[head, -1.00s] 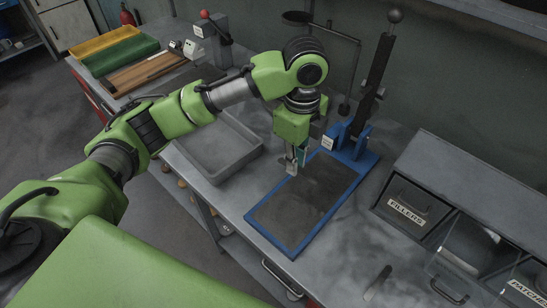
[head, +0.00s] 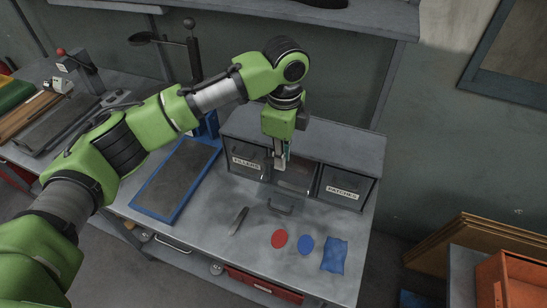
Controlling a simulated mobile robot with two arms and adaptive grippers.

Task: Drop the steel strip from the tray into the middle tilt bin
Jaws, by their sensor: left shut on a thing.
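My left gripper (head: 281,162) points down in front of the bin row, over the middle tilt bin (head: 293,184). Its fingers are shut on a small light-grey piece, apparently the steel strip; little of it shows between the fingers. The middle bin is tipped forward and open between the bin marked FILLERS (head: 246,160) on the left and the bin marked PATCHES (head: 343,187) on the right. I cannot tell how far the fingertips are above its opening. The grey tray is hidden behind my left arm. My right gripper is not in view.
A blue-framed dark plate (head: 176,180) lies left of the bins. In front of them lie a dark narrow tool (head: 238,221), a red oval (head: 279,239), a blue oval (head: 305,245) and a blue cloth-like piece (head: 334,256). A shelf overhangs the back.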

